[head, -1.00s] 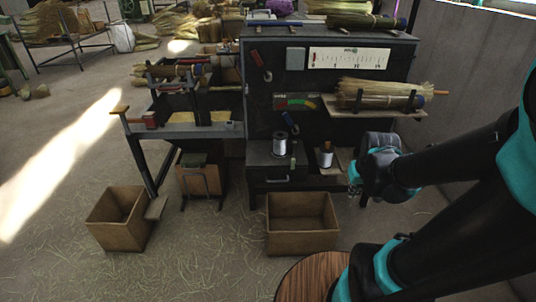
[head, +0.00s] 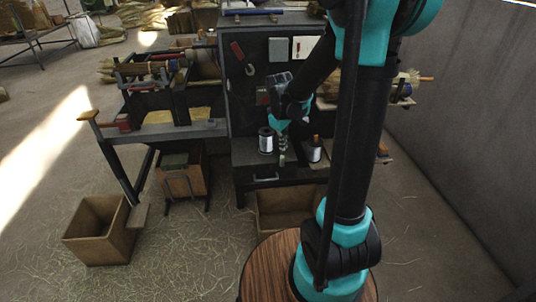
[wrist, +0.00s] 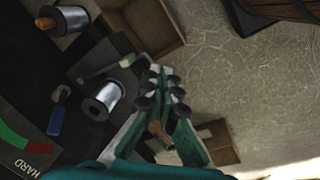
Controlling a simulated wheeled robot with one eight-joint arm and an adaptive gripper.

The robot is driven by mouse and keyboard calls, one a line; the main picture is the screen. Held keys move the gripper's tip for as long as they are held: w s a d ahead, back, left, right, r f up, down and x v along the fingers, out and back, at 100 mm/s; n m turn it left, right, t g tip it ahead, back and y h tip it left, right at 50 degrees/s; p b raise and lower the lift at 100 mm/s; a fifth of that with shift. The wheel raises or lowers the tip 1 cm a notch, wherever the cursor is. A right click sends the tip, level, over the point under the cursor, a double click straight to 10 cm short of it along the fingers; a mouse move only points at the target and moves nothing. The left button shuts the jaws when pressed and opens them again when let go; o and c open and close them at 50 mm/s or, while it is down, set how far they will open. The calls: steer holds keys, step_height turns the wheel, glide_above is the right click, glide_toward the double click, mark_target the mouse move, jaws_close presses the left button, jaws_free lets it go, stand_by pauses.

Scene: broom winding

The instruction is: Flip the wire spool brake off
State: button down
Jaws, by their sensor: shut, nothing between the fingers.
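The wire spool (head: 265,141), a silver-wound reel with dark ends, stands on the dark cabinet ledge; it also shows in the wrist view (wrist: 103,97). A small blue-handled lever (wrist: 57,117), which looks like the brake, is beside the spool in the wrist view, between it and the gauge. In the head view my arm hides this lever. My gripper (head: 282,157) is shut and empty, pointing down just right of the spool in the head view. In the wrist view the fingertips (wrist: 162,92) are apart from both spool and lever.
A second spool (head: 314,150) stands to the right. A drawer handle (head: 265,179) sticks out below the ledge. Open crates stand on the floor at left (head: 98,229) and below the cabinet (head: 285,209). A red-handled lever (head: 238,51) is higher on the panel.

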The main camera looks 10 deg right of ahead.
steer(key=w+a+f+n+g, duration=0.1)
steer(key=w+a+f+n, duration=0.2)
steer(key=w, duration=0.4)
steer(key=w+a+f+n+g+h, duration=0.1)
steer(key=w+a+f+n, duration=0.2)
steer(key=w, duration=0.4)
steer(key=shift+a+f+n+h, duration=0.3)
steer(key=shift+a+n, duration=0.2)
steer(key=shift+n, duration=0.2)
steer(key=s+d+f, duration=0.1)
steer(key=d+f, duration=0.5)
steer(key=f, duration=0.3)
steer(key=shift+d+f, duration=0.2)
steer(key=shift+f, duration=0.15)
steer(key=shift+d, duration=0.1)
